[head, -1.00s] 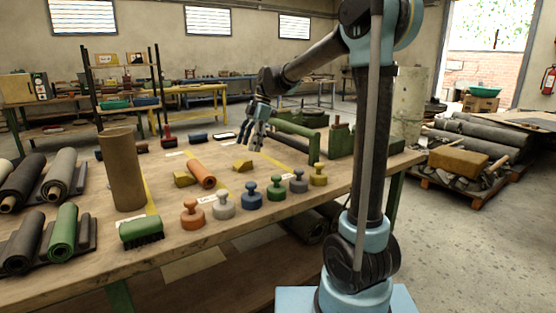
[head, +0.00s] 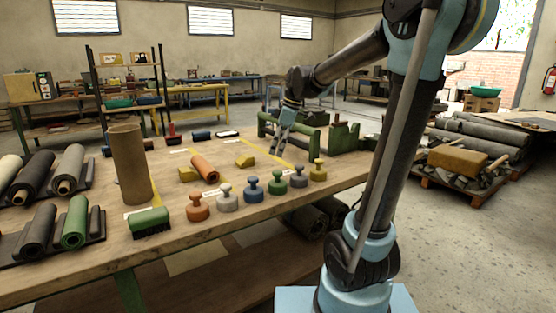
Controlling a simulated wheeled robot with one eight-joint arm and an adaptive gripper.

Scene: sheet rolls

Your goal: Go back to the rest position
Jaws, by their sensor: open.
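My gripper (head: 280,146) hangs from my arm over the back right part of the wooden workbench (head: 160,257), in front of the green metal frame. Its fingers point down, are apart, and hold nothing that I can see. I cannot tell whether the fingertips touch the bench.
Several knobbed weights, such as the orange one (head: 198,207), stand along the front edge. A green brush (head: 150,222), a tall brown tube (head: 129,165) and dark and green rolls (head: 75,222) fill the left. A green frame (head: 303,135) stands behind my gripper.

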